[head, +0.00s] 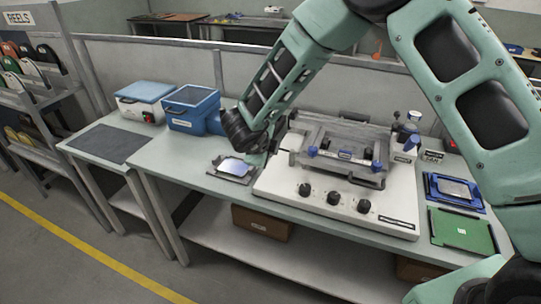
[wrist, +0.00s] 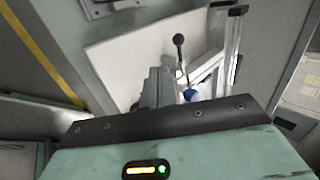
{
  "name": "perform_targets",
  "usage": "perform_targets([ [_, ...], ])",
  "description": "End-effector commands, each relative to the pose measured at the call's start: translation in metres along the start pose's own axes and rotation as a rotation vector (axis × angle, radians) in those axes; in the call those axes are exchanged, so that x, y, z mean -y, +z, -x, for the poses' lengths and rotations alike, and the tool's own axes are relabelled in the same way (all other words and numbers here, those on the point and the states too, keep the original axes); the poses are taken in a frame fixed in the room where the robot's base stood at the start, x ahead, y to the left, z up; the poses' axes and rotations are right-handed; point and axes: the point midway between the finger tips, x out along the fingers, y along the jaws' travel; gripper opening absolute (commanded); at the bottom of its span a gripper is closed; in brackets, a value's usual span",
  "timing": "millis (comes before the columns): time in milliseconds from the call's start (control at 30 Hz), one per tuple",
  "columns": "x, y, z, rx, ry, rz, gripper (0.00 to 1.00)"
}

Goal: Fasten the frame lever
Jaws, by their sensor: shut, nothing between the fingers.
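The white machine (head: 330,205) stands on the bench with a grey metal frame (head: 345,150) on top, fitted with blue knobs. In the wrist view, the frame lever (wrist: 180,62) is a thin rod with a black ball end, beside the grey frame (wrist: 232,50) and just right of my fingers. A blue knob (wrist: 191,95) sits near its lower end. My gripper (head: 273,150) is at the left end of the frame in the head view; its fingers (wrist: 158,85) are shut and empty in the wrist view. I cannot tell whether they touch the lever.
A small dark tray (head: 234,170) with a shiny panel lies left of the machine. A blue tray (head: 455,191) and a green board (head: 462,230) lie at right. A dark mat (head: 115,143) lies on the far-left bench.

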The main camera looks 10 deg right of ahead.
Motion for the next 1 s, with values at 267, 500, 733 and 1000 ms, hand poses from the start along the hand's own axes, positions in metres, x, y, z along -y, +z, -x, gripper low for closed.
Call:
perform_targets([
  [267,0.000,0.003,0.042,0.002,-0.001,0.000,0.00],
  [500,0.000,0.003,0.060,-0.001,0.000,-0.001,0.00],
  [733,0.000,0.003,0.061,-0.001,0.000,0.000,0.00],
  [1000,0.005,0.023,0.084,0.151,-0.022,0.131,0.00],
])
